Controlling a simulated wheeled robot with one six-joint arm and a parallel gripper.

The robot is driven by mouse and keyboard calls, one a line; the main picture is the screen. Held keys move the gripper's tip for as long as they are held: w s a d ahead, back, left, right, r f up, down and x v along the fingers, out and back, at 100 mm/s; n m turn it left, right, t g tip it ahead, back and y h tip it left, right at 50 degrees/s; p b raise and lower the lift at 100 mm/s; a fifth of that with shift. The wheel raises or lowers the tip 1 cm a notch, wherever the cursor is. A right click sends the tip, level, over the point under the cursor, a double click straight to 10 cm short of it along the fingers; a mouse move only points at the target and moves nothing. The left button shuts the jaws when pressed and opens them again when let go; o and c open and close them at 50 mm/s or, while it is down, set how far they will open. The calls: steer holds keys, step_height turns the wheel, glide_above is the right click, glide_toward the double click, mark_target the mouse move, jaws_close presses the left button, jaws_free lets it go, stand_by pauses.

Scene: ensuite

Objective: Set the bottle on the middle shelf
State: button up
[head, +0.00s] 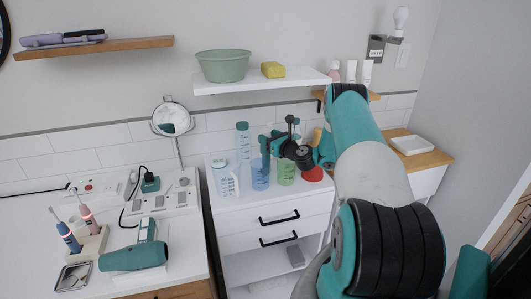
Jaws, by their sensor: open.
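A tall blue-green bottle (243,141) stands at the back of a white drawer cabinet top (243,200). A white bottle with markings (229,183) stands in front of it. I cannot tell which bottle the task means. My gripper (268,147) is open above the cabinet, to the right of the tall bottle and above a blue translucent cup (260,178). It looks empty; its fingers partly overlap the things behind. A white wall shelf (285,84) between two wooden shelves carries a green bowl (222,66) and a yellow sponge (273,69).
A green cup (286,173), a jar (218,163) and a red round thing (312,174) crowd the cabinet top. A round mirror (172,118) stands left. The right wooden shelf (375,97) holds several small containers. The white shelf has free room right of the sponge.

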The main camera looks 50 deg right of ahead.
steer(key=shift+w, duration=0.35)
jaws_close()
steer(key=shift+r, duration=0.1)
